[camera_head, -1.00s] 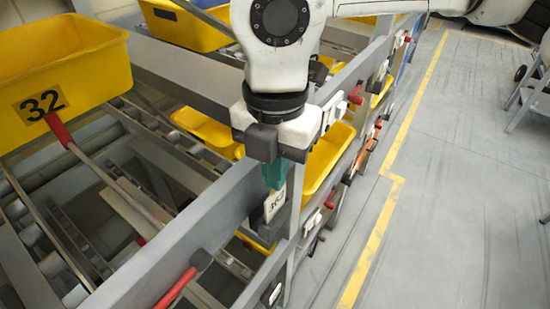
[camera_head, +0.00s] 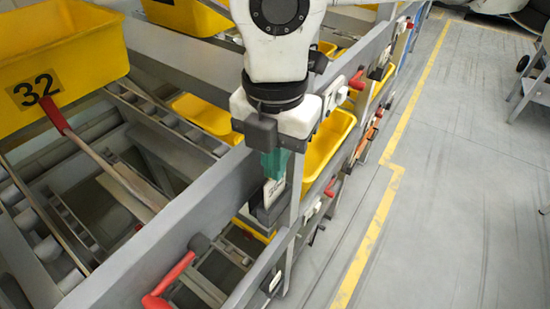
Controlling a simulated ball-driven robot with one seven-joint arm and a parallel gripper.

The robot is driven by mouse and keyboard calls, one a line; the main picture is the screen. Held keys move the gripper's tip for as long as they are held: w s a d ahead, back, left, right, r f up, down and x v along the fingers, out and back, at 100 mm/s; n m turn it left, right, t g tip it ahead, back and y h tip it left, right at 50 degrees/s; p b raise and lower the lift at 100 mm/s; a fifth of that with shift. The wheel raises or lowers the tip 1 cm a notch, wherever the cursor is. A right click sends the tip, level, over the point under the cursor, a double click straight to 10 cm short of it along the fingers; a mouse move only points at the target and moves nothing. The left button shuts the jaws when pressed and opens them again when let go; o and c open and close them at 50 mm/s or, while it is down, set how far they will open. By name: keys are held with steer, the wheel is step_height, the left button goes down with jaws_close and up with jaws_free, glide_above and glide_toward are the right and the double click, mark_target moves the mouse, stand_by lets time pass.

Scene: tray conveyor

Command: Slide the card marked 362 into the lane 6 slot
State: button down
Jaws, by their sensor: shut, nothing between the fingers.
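My gripper (camera_head: 276,163), with green fingers, points down beside the grey rail (camera_head: 185,225) of the rack. It is shut, with nothing between the fingers. A white card (camera_head: 273,190) with dark digits, partly readable as starting with 3, stands just below the fingertips. Its lower end is at a dark grey holder (camera_head: 268,214) on the rail's side. I cannot tell how deep the card sits in it or whether the fingertips touch it. No lane 6 label is readable.
A yellow bin marked 32 (camera_head: 62,62) stands at upper left over roller lanes. More yellow bins (camera_head: 327,143) sit along the rack. Red-handled levers (camera_head: 172,280) stick out from the rails.

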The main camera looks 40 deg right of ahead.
steer(key=shift+r, duration=1.45)
steer(key=shift+r+p, duration=0.3)
steer(key=shift+r, duration=0.05)
step_height(320, 180, up, 3)
steer(key=shift+f+p, duration=0.2)
steer(key=shift+p, duration=0.45)
steer(key=s+r+p, duration=0.2)
steer(key=s+r, duration=0.7)
steer(key=s, duration=0.5)
steer(key=shift+r, duration=0.2)
